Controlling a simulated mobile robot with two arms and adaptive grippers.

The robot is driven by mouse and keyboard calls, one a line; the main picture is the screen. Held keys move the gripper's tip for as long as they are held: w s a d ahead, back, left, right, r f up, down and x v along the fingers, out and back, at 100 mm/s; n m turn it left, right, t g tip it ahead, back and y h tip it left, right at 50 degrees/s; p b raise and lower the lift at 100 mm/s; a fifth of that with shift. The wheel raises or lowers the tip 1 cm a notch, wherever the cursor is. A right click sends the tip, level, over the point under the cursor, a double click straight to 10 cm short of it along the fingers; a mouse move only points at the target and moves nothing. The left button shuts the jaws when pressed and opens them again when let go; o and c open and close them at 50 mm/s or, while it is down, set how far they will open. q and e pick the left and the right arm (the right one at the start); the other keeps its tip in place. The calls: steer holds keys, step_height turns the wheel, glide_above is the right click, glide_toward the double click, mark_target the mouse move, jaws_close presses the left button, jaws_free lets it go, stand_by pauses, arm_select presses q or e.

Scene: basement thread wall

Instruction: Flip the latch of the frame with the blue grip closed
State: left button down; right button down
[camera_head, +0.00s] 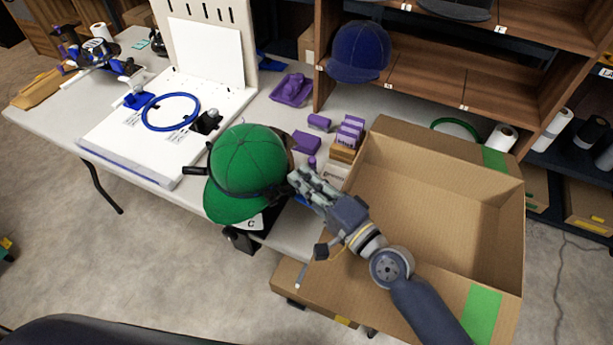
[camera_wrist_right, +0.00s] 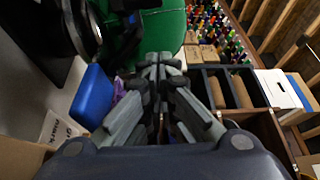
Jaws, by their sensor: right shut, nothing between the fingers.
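A green cap (camera_head: 243,163) sits on a dark holder at the table's front edge, with a dark band around its base and a white label marked C (camera_head: 254,223) below. The cap also shows at the top of the right wrist view (camera_wrist_right: 150,30). A blue grip (camera_wrist_right: 92,97) stands out beside the dark frame parts (camera_wrist_right: 75,25); in the head view only a bit of blue shows by my fingers. My right gripper (camera_head: 297,179) is shut and empty, close to the cap's right side. Its fingertips (camera_wrist_right: 155,68) point toward the cap. I cannot make out the latch clearly. My left gripper is out of view.
A large open cardboard box (camera_head: 440,165) lies right of and beneath my right arm. Purple boxes (camera_head: 350,131) and a purple tray (camera_head: 292,90) are behind the cap. A blue hoop (camera_head: 171,111) lies on a white board at left. Shelves with a blue cap (camera_head: 359,52) stand behind.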

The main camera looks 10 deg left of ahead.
steer(key=shift+s+d, duration=0.1)
steer(key=shift+s, duration=0.05)
steer(key=v, duration=1.1)
steer(key=shift+s+d, duration=0.2)
steer(key=shift+d, duration=0.1)
